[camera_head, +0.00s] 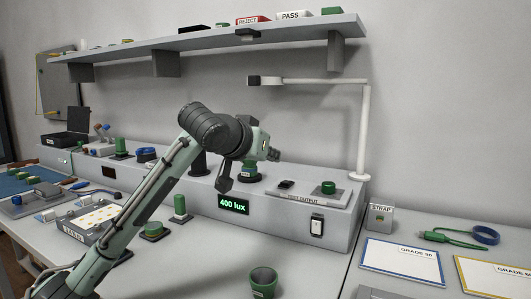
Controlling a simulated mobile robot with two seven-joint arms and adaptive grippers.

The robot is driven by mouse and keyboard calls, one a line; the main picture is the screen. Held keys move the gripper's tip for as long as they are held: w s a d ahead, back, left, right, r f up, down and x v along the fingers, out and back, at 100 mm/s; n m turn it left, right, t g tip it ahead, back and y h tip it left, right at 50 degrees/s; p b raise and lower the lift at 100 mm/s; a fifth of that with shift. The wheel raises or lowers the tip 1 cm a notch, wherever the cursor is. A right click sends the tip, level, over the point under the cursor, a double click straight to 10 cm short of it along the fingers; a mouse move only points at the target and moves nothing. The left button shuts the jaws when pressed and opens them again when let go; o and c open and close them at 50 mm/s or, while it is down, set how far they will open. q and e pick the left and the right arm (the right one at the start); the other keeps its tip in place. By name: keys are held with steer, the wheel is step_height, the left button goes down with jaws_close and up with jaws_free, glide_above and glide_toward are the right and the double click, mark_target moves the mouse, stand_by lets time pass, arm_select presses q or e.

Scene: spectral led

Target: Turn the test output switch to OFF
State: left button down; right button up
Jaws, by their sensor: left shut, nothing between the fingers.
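The bench unit (270,219) is a long grey box, with a "TEST OUTPUT" label (302,198) at its top front edge. Below the label, on the front face, is a small white rocker switch (316,227) with a dark upper part. Its ON or OFF position is too small to read. My left gripper (273,154) is shut and empty. It appears above the unit, up and left of the switch and apart from it. My left arm hides part of the unit behind it. My right gripper is not in view.
A "400 lux" display (233,204) is left of the switch. A green knob (328,187) and a small black part (286,184) are on top. A white lamp stand (363,130) rises at the right end. A dark green cup (263,281) stands on the table in front.

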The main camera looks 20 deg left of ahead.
mark_target(277, 189)
arm_select(q)
steer(key=x, duration=0.4)
step_height(277, 189, down, 3)
steer(key=shift+r, duration=0.2)
steer(key=shift+a+f, duration=0.1)
steer(key=shift+f, duration=0.25)
steer(key=shift+s+f, duration=0.1)
steer(key=shift+f, duration=0.3)
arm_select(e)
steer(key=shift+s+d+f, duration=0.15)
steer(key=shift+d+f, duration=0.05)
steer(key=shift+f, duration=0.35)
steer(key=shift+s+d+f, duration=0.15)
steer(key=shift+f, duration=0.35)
